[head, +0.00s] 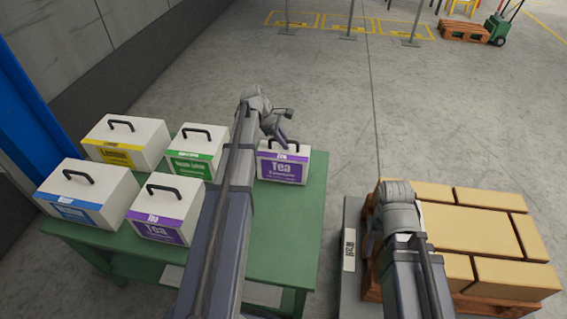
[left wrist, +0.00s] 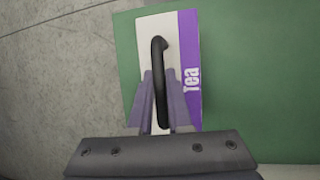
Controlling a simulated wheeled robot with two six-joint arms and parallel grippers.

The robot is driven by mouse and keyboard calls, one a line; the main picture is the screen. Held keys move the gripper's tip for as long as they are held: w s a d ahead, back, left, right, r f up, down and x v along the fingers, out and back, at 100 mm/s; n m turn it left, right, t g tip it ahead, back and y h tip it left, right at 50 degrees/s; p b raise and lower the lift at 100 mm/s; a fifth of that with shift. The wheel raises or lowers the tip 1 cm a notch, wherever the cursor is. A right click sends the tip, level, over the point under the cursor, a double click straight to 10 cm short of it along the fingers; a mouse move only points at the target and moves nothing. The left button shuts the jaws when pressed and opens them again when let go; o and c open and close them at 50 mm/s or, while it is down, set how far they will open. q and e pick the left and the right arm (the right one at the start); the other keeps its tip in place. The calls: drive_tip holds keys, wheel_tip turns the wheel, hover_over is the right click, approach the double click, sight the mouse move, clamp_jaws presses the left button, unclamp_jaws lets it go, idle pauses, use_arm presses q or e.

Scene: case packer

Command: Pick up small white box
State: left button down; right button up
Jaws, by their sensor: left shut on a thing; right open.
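A small white box with a purple "Tea" label (head: 283,169) stands upright near the right edge of the green table. In the left wrist view the same box (left wrist: 188,55) is seen from above with its black handle (left wrist: 160,62). My left gripper (head: 281,140) is over the box top, its purple fingers (left wrist: 161,100) on both sides of the handle and shut on it. The box looks to be resting on the table. My right arm reaches over the pallet side, its fingers hidden from view.
The green table (head: 312,215) also holds white boxes with yellow (head: 125,142), green (head: 193,153), blue (head: 88,193) and purple (head: 163,208) labels at left. A wooden pallet (head: 500,300) with tan cartons (head: 470,230) stands at right. Open floor lies beyond the table.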

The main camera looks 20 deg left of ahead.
use_arm(q)
drive_tip(key=shift+r, duration=0.1)
idle(0.7)
wheel_tip(320, 180, up, 10)
drive_tip(key=p, duration=1)
